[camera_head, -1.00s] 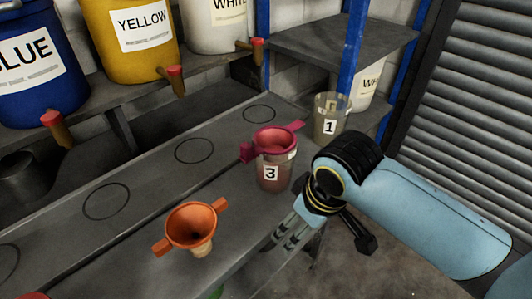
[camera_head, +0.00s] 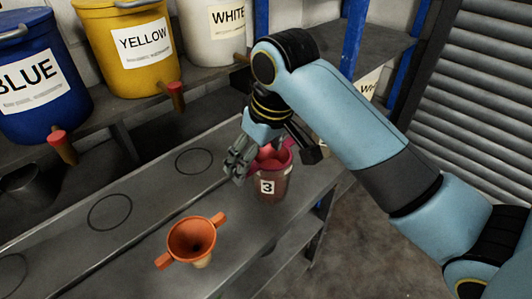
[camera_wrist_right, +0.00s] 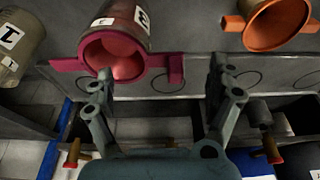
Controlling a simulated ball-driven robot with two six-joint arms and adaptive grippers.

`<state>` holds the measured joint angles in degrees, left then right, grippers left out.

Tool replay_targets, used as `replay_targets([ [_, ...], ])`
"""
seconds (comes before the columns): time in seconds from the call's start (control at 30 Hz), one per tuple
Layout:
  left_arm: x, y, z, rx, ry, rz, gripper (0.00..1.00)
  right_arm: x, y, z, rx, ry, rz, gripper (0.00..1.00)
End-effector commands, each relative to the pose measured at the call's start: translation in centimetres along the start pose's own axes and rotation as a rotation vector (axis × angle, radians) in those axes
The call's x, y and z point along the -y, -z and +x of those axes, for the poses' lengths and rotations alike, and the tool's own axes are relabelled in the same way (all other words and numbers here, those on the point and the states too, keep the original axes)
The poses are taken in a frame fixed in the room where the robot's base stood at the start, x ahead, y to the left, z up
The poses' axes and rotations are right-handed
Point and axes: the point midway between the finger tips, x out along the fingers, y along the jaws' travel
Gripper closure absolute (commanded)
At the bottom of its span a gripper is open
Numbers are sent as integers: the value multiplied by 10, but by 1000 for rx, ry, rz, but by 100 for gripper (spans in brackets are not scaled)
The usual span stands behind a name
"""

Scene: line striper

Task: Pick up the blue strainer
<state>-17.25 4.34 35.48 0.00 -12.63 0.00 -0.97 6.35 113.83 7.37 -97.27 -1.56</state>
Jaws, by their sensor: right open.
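No blue strainer shows in either view. A magenta strainer (camera_head: 272,158) sits in the clear cup marked 3 (camera_head: 272,189), partly hidden by my right gripper. An orange strainer (camera_head: 191,238) with two side tabs stands at the front of the bench. My right gripper (camera_head: 238,165) is open, beside the magenta strainer's left side. In the right wrist view, the magenta strainer (camera_wrist_right: 115,58) has its right tab between the open fingertips (camera_wrist_right: 162,72) in the picture; I see no contact on it. My left gripper is out of view.
The grey bench (camera_head: 140,245) has several ring marks. Behind it, blue (camera_head: 40,75), yellow (camera_head: 128,48) and white (camera_head: 212,30) buckets with taps stand on a shelf. In the right wrist view, a cup marked 1 (camera_wrist_right: 20,38) stands left of the magenta strainer.

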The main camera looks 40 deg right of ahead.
Motion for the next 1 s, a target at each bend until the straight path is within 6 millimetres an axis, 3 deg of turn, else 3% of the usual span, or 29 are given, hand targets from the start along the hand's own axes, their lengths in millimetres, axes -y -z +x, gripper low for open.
replay_targets([
  [0.4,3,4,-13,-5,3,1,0,-2,6,50,0,0,0,11],
  [0.67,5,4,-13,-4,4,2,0,-2,6,54,-1,0,-1,12],
  [1.0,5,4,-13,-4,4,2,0,-2,6,53,-1,0,0,56],
])
